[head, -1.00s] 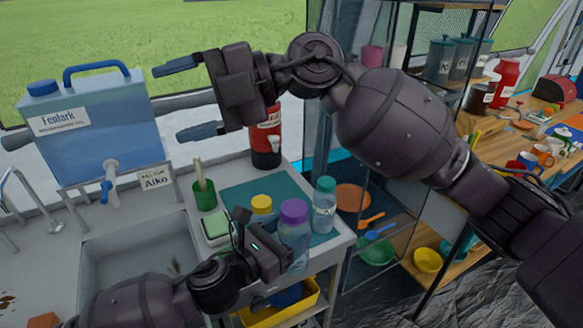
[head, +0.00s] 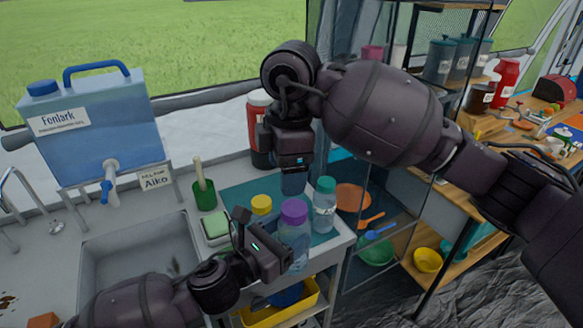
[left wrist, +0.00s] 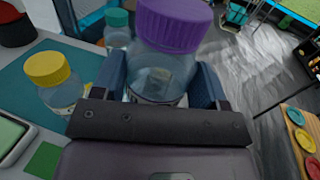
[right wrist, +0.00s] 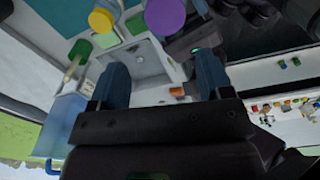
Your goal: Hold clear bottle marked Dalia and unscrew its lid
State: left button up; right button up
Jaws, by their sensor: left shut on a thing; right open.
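My left gripper (left wrist: 162,82) is shut around the bottle's body, below the lid. My right gripper (head: 293,184) points down, above and behind the purple lid, apart from it. In the right wrist view its open fingers (right wrist: 160,72) are empty, with the purple lid (right wrist: 163,16) beyond their tips.
A yellow-lidded bottle (head: 261,206) and a teal-lidded bottle (head: 325,207) stand close beside the held one. The sink (head: 135,258) is left; glass-fronted shelves are right.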

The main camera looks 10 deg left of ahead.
aim_at(291, 207)
jog(key=shift+d+m+h, duration=0.3)
jog(key=shift+d+m, duration=0.15)
jog(key=shift+m, duration=0.35)
jog(key=shift+f, duration=0.15)
jog(key=shift+m, duration=0.3)
jog(key=shift+f, duration=3.85)
